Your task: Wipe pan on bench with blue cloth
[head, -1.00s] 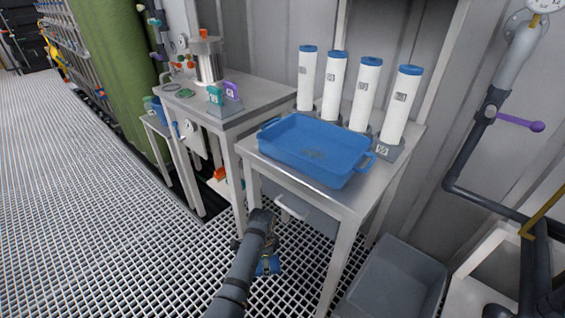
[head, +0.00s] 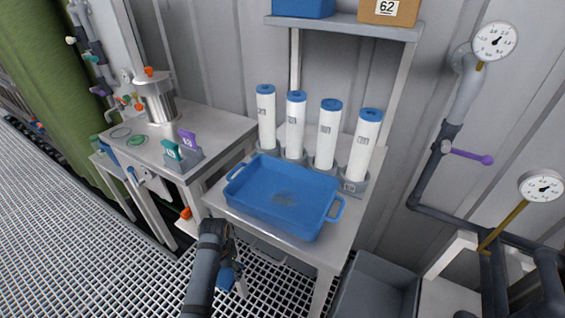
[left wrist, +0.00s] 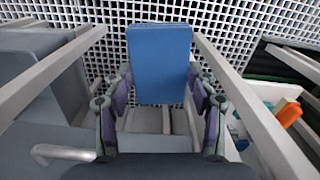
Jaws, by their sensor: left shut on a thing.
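A blue rectangular pan with two end handles (head: 262,212) sits on the metal bench (head: 335,236). A dark greyish smudge (head: 285,199) marks its floor. My left gripper (head: 229,264) is in front of the bench, below and left of the pan. It is shut on the blue cloth (head: 231,276), which hangs clear of the pan. In the left wrist view the cloth (left wrist: 160,62) is a flat blue pad between the two fingers, over the floor grating. My right gripper is in neither view now.
Several white cylinders with blue caps (head: 328,133) stand in grey holders behind the pan. A table with a metal vessel (head: 158,100) and tags is at left. A grey bin (head: 378,284) stands at the bench's right. A shelf (head: 345,27) hangs above; pipes and gauges (head: 494,41) are at right.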

